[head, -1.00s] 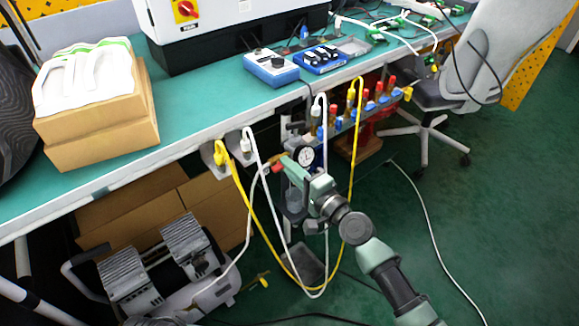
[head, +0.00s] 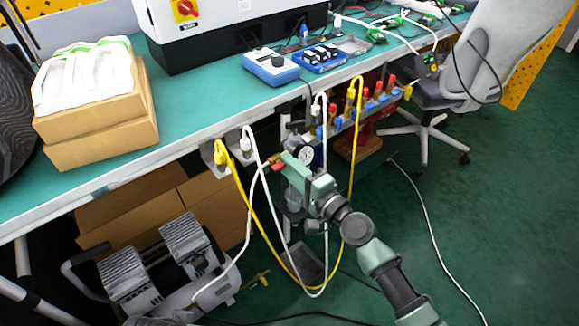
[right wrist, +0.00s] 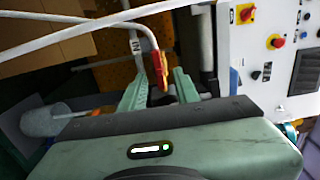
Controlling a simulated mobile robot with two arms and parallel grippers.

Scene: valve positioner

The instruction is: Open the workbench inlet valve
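A small valve with a red handle (head: 278,167) sits below the front edge of the workbench (head: 200,138), beside a round pressure gauge (head: 305,155). A white hose runs down from it. My right gripper (head: 287,163) is at the valve, with its fingers around the red handle's area. In the right wrist view the red handle (right wrist: 162,66) shows between the tips of the two green fingers, which stand apart. Whether a finger touches the handle I cannot tell. My left gripper is not in view.
A compressor (head: 165,268) stands on the floor at the lower left, before cardboard boxes. White and yellow hoses (head: 241,205) hang in loops close to my right gripper. A manifold with several red and blue valves (head: 365,105) is to the right. The floor at right is mostly clear.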

